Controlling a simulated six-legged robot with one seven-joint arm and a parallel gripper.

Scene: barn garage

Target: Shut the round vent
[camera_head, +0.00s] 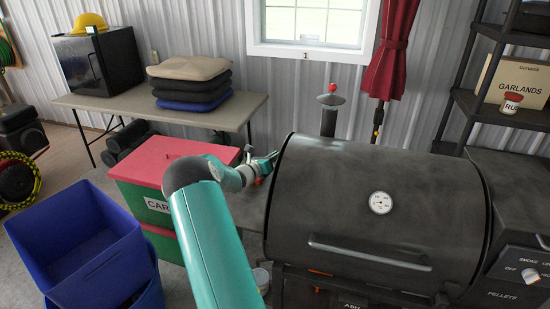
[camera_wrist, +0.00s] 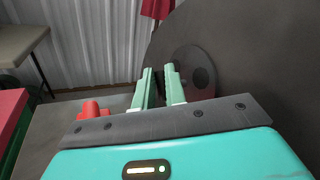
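The round vent (camera_wrist: 200,75) is a grey disc with a darker round centre on the side of the dark grill, in the wrist view. In the head view that side is turned away, so the vent is hidden. My gripper (camera_wrist: 159,70) is beside the grill's left end, its two pale green fingers slightly apart with nothing seen between them. The right finger overlaps the disc's left edge in the picture; I cannot tell whether it touches. In the head view my gripper (camera_head: 274,157) is close to the left edge of the grill (camera_head: 340,200). How far the vent is open is unclear.
A chimney with a red knob (camera_head: 332,87) stands behind the grill. A red-lidded green box (camera_head: 165,165) and blue bins (camera_head: 80,240) are at the left. A table (camera_head: 110,104) with cushions stands behind. A red part (camera_wrist: 92,109) is left of my fingers.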

